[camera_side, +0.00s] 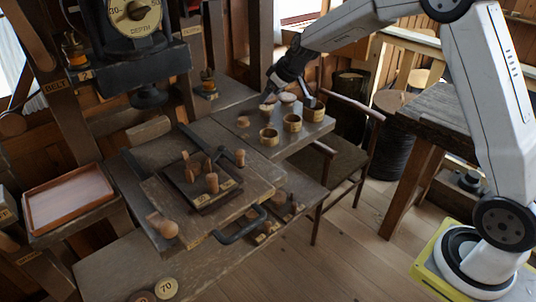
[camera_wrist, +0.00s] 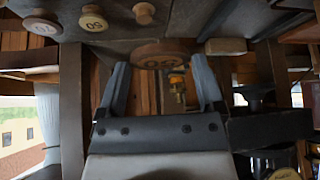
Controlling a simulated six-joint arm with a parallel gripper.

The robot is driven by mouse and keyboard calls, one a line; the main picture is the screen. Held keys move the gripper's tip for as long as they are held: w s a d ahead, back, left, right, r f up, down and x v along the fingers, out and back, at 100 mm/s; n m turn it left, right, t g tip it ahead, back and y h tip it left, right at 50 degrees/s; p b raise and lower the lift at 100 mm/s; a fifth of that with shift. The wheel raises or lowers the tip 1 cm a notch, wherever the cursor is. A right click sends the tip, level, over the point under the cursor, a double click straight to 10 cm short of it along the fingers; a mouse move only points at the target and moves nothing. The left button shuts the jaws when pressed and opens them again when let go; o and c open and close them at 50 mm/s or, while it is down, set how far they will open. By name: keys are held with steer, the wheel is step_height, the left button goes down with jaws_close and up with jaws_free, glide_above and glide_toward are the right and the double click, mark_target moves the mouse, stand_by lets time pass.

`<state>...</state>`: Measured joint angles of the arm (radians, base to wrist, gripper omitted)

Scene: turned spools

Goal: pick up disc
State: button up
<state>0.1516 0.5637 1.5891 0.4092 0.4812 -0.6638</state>
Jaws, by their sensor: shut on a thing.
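In the wrist view a brown round disc (camera_wrist: 163,54) with a dark number on its face lies between the two fingers of my gripper (camera_wrist: 162,68). In the side view my gripper (camera_side: 270,94) is low over the far end of the wooden bench, beside small round pieces. The held disc is hard to tell apart from them there.
Several turned wooden cups, one of them here (camera_side: 270,137), stand on the bench near my gripper. A dark tray of pegs (camera_side: 222,194) is to the left. A chair (camera_side: 345,150) stands close on the right. A disc marked 70 (camera_side: 167,288) lies in front.

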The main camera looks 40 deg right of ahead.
steer(key=shift+s, duration=0.1)
stand_by(0.6)
steer(key=s+a+f+m, duration=0.1)
steer(key=s+a+f, duration=0.1)
steer(key=s, duration=0.5)
steer(key=s+a+f+m+h, duration=0.1)
steer(key=s+a+f, duration=0.1)
steer(key=s, duration=0.6)
steer(key=shift+a, duration=0.8)
step_height(320, 180, up, 15)
steer(key=a+n+g+y, duration=0.5)
steer(key=a+n+y, duration=0.1)
steer(key=a+n, duration=0.95)
steer(key=f, duration=0.3)
steer(key=w+f, duration=0.1)
steer(key=f, duration=0.1)
steer(key=shift+a, duration=0.2)
